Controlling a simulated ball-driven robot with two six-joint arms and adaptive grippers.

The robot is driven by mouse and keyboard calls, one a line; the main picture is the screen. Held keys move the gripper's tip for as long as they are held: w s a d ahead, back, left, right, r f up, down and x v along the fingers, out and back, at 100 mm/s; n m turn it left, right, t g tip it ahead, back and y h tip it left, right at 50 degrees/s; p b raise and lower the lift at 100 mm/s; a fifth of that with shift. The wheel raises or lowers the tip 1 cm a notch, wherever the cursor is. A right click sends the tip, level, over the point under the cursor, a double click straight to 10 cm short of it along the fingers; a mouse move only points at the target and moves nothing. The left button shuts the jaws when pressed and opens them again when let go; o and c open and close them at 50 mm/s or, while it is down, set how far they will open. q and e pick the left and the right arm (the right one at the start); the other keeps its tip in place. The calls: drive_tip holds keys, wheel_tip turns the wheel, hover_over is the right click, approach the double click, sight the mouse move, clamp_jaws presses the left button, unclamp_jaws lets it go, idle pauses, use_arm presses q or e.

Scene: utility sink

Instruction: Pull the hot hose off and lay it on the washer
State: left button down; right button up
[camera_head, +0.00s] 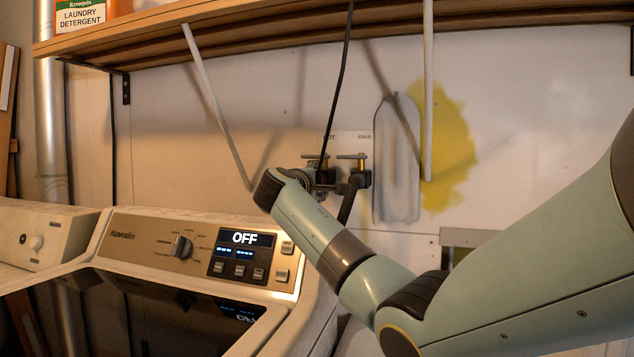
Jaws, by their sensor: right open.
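The hot valve (314,158) and the cold valve (353,157) sit side by side on the back wall, under labels partly covered by a black line. My right arm reaches in from the right, and its open gripper (324,178) is at the hot valve's outlet. The wrist and gripper cover the hot hose's end, so I cannot tell whether the fingers are around it or touching it. A black hose (347,205) hangs from the cold valve. The washer (200,247) stands at the lower left, its display reading OFF. My left gripper is out of view.
A wooden shelf (270,38) with a detergent box (80,15) runs above. A thin black line (343,70) hangs past the shelf down to the valves. An ironing board (397,165) leans on the wall right of them. The washer's dark lid (130,315) looks clear.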

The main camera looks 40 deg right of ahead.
idle(0.3)
clamp_jaws()
idle(0.3)
drive_tip(key=shift+a, duration=0.15)
drive_tip(key=shift+s+a+p, duration=0.15)
drive_tip(key=shift+p, duration=0.15)
drive_tip(key=shift+p+v, duration=1.1)
drive_tip(key=shift+v, duration=1.55)
